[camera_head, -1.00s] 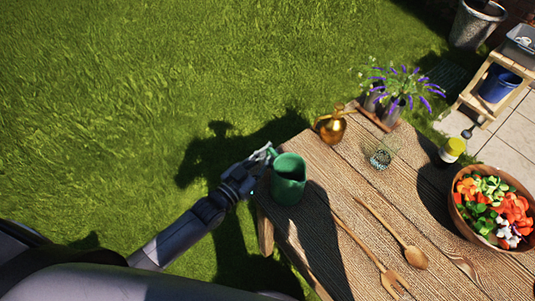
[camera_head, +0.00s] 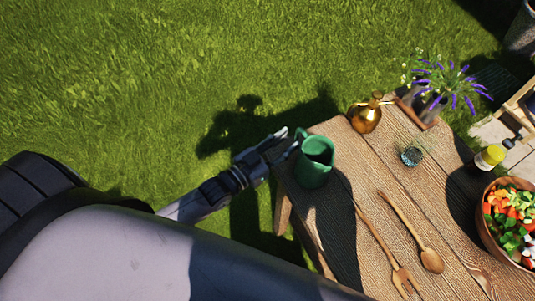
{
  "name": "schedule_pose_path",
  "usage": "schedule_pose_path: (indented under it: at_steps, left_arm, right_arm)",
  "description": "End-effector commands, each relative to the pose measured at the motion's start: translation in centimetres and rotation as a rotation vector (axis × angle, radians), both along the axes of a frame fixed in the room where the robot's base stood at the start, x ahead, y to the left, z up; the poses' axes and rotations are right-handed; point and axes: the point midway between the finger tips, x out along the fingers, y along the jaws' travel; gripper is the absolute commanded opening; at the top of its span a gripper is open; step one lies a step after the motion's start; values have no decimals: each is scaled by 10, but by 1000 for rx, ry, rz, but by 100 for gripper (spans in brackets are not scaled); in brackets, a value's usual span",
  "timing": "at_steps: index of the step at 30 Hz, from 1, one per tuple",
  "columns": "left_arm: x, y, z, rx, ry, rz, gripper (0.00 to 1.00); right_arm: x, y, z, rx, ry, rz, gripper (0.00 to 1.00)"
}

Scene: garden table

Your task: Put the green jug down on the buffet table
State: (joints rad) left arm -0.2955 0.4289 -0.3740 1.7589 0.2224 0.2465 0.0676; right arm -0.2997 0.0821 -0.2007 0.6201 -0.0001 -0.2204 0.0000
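The green jug (camera_head: 314,163) stands upright at the left end of the wooden buffet table (camera_head: 352,158), its open top facing up. Its handle side faces my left gripper. My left gripper (camera_head: 287,141) is just left of the jug, beside the handle, with its fingers spread apart. The fingertips are close to the handle; whether they touch it cannot be told. My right gripper is not in view.
A golden can (camera_head: 367,115), a flower planter (camera_head: 436,100) and a small glass (camera_head: 411,156) stand at the back. A wooden fork (camera_head: 385,245), spoon (camera_head: 411,232), yellow-capped bottle (camera_head: 488,158) and salad bowl (camera_head: 486,228) are to the right. Grass lies left.

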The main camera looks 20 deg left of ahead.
Motion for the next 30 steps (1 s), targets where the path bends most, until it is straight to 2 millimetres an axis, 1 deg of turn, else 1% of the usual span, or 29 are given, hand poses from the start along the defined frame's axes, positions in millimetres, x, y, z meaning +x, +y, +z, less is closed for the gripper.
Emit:
schedule_pose_path:
  at_steps: [1, 3, 6, 10, 15, 22, 24, 26, 28, 29, 30]
  left_arm:
    - [-12, 5, -3, 1, 5, -1, 29]
    - [-25, 11, -3, 1, 4, -1, 29]
    - [-42, 19, -2, 1, 4, -2, 29]
    - [-57, 27, -2, 0, 3, -1, 29]
    - [-67, 32, 0, 0, -1, -1, 29]
    - [-69, 32, 1, 0, -1, -1, 29]
    - [-68, 33, -3, 3, 5, 2, 29]
    - [-68, 37, -15, 17, 27, 13, 29]
    - [-67, 45, -44, 49, 82, 39, 29]
    - [-67, 51, -62, 68, 117, 55, 29]
    - [-69, 59, -90, 99, 173, 78, 29]
  right_arm:
    - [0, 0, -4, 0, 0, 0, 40]
    - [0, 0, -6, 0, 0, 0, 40]
    - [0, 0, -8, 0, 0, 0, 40]
    - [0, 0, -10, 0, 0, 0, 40]
    - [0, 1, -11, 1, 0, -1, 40]
    - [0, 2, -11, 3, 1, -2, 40]
    - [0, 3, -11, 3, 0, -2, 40]
    - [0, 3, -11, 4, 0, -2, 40]
    - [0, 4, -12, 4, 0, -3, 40]
    - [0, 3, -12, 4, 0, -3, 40]
    - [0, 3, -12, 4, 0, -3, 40]
